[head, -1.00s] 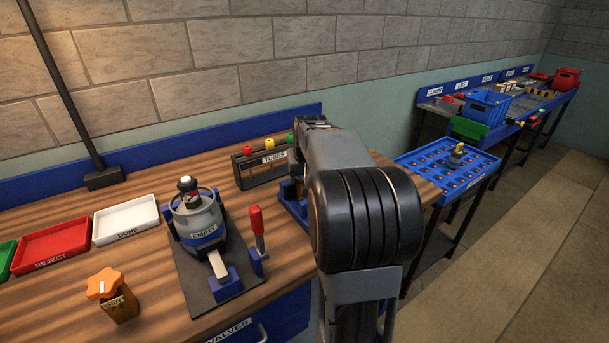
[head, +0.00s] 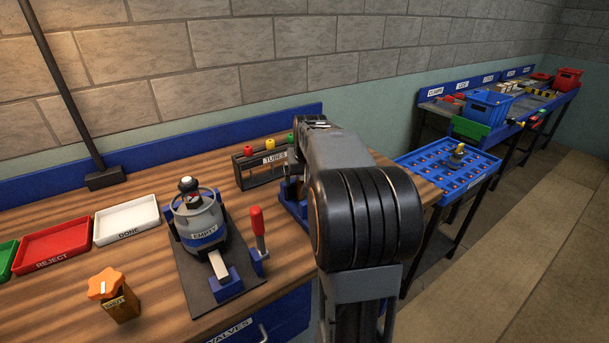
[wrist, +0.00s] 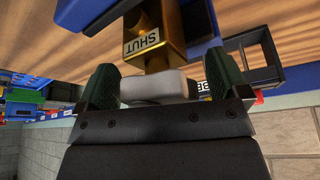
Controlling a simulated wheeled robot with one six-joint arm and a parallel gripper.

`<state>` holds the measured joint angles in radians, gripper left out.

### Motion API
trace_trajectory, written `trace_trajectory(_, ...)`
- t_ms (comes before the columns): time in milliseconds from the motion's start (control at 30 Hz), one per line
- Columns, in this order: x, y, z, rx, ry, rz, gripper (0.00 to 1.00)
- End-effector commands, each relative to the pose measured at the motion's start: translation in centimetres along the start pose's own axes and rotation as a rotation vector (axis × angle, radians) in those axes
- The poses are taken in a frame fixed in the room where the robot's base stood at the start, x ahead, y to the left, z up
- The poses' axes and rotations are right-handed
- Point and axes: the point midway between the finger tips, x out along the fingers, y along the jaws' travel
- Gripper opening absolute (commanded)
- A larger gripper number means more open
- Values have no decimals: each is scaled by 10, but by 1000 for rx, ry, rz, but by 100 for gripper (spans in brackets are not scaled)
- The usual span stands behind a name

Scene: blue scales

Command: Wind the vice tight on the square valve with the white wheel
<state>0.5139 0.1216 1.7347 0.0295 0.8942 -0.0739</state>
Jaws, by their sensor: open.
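In the wrist view a brass square valve (wrist: 154,52) with a SHUT label sits at a blue vice (wrist: 88,12). Its white wheel (wrist: 165,86) lies between the two green fingertips of my gripper (wrist: 161,83). In the head view my arm hides the valve and the wheel. Only part of the blue vice (head: 291,208) shows, left of my arm.
To the left are a gauge fixture marked EMPTY (head: 202,235), a red-handled clamp (head: 258,230), a valve with an orange knob (head: 113,298), a white DONE tray (head: 127,222) and a red REJECT tray (head: 50,247).

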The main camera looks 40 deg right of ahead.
Motion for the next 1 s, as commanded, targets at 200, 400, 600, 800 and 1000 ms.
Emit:
trace_trajectory(200,-32,0,-1,0,6,0,93)
trace_trajectory(400,-74,0,-1,0,5,0,93)
trace_trajectory(600,-109,0,-1,0,5,0,93)
trace_trajectory(800,-130,0,-1,0,4,0,93)
trace_trajectory(1000,-136,0,0,0,1,0,93)
